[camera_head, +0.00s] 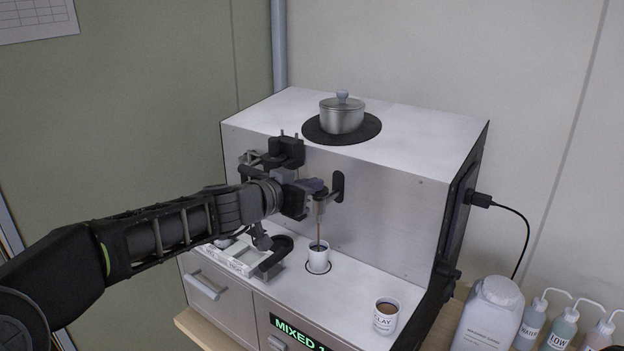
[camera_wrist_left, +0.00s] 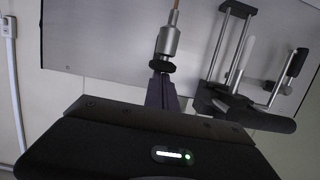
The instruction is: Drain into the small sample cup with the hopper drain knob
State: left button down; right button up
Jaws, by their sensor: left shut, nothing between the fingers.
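The small sample cup (camera_head: 318,258), white, stands upright on a ringed spot on the analyser's ledge. A thin brown stream (camera_head: 318,232) falls into it from the metal spout (camera_head: 320,207) above. In the left wrist view the spout (camera_wrist_left: 168,42) carries a black collar-like knob (camera_wrist_left: 162,66), and the brown stream (camera_wrist_left: 175,17) shows at its end. My left gripper (camera_head: 318,186) is shut and empty, its fingertips at the black knob; the left wrist view shows the fingers (camera_wrist_left: 160,88) right beside it. Touching or not, I cannot tell. My right gripper is out of view.
A lidded metal pot (camera_head: 342,118) stands on the analyser's top (camera_head: 420,140). A cup labelled CLAY (camera_head: 386,316) with brown contents stands on the ledge at right. A white tray (camera_head: 240,258) lies at left, partly behind my arm. Bottles (camera_head: 490,318) stand at far right.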

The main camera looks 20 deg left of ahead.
pick_arm(q)
jog(key=shift+a+f, duration=0.2)
jog(key=shift+f, duration=0.65)
notch_tip(320, 180, up, 6)
jog(key=p, duration=0.4)
jog(key=b+v, duration=0.3)
jog(key=v, duration=0.6)
jog(key=shift+s, duration=0.4)
